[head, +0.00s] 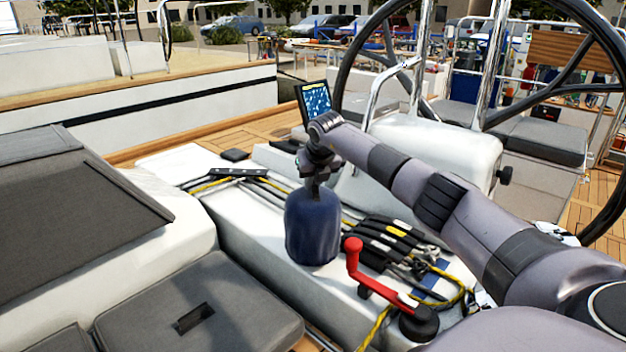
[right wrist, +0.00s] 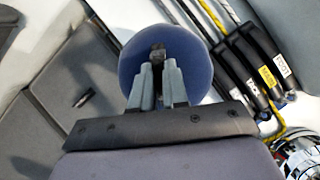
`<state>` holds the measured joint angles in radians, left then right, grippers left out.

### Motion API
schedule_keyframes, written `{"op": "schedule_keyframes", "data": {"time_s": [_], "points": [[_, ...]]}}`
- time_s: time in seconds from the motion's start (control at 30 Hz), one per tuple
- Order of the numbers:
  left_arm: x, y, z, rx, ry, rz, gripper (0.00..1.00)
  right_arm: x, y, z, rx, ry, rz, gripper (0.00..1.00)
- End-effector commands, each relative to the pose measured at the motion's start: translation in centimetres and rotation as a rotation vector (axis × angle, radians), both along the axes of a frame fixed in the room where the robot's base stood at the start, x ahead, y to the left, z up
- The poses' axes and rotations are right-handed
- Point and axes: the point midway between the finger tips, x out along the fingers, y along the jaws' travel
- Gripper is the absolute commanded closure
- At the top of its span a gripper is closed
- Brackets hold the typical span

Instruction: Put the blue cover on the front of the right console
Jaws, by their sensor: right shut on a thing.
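The blue cover (head: 313,232) is a rounded, upright cylinder in the middle of the head view. My right gripper (head: 316,183) comes down from above and is shut on the small dark tab on its top. In the right wrist view the round top of the cover (right wrist: 192,68) shows, with the fingers (right wrist: 158,82) closed around the tab. The cover is at the white console (head: 240,218), in front of the rope clutches; whether it touches the surface or hangs just above it, I cannot tell. My left gripper is not in view.
A red winch handle (head: 368,270) stands close to the right of the cover. Black rope clutches (head: 395,240) and a yellow rope (head: 455,285) lie behind and beside it. A grey seat cushion (head: 200,310) is at the front left. The steering wheel (head: 345,70) rises behind.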

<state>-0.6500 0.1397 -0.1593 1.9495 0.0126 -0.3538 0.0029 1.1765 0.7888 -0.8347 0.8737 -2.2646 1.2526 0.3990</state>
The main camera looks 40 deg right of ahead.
Motion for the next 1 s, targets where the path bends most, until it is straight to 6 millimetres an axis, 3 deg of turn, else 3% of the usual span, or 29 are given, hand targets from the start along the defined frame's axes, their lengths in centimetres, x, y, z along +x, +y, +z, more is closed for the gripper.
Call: {"op": "schedule_keyframes", "data": {"time_s": [1.0], "points": [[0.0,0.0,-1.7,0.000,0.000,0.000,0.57,0.0,0.0,-3.1,0.001,-0.001,0.000,1.00]]}}
